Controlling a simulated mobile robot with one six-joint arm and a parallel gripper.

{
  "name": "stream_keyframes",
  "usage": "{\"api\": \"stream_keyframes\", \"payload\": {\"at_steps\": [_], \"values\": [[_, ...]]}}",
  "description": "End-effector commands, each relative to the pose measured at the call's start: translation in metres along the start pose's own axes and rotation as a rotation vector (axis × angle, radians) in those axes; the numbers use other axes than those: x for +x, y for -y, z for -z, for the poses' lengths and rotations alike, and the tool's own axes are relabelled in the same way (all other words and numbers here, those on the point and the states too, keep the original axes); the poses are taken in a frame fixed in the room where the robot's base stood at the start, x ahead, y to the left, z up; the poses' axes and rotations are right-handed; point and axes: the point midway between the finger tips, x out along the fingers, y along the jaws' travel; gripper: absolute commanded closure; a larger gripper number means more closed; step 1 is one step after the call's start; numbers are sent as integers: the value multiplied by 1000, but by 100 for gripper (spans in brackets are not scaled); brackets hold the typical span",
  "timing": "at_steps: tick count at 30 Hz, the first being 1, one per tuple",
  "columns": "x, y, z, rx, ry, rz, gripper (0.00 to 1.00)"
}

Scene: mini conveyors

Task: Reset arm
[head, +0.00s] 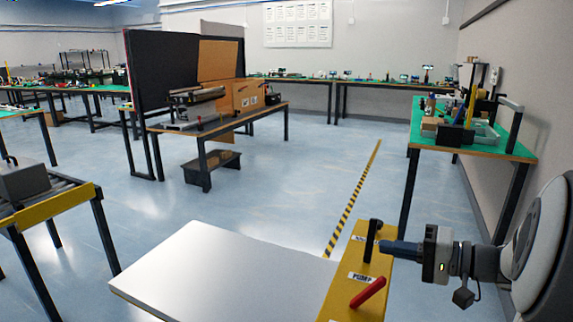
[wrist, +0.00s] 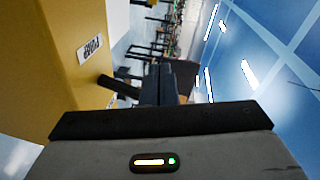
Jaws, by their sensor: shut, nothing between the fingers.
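My gripper (head: 384,248) is at the right of the head view, its fingers shut and pointing left, with nothing held. The fingertips are close to a black lever (head: 371,240) on a yellow panel (head: 345,285); I cannot tell whether they touch it. In the wrist view my gripper (wrist: 160,75) shows as dark fingers in the middle. There the black lever (wrist: 118,88) is just left of the fingers, and the yellow panel (wrist: 75,60) with its label fills the left side.
A red lever (head: 368,293) and a "PUMP" label are on the panel beside a pale flat tabletop (head: 210,265). A green-topped table (head: 425,145) with several items stands at the right wall. A conveyor (head: 50,205) is at the left. Open blue floor lies in the middle.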

Motion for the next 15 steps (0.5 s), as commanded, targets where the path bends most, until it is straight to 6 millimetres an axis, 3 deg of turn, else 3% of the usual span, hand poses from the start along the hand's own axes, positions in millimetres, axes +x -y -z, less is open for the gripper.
{"api": "stream_keyframes", "payload": {"at_steps": [1,6,10,15], "values": [[15,32,-19,24,95,-79,100],[37,60,-86,81,331,-398,100],[31,81,-124,47,442,-658,100],[5,112,-148,-100,486,-979,100]]}}
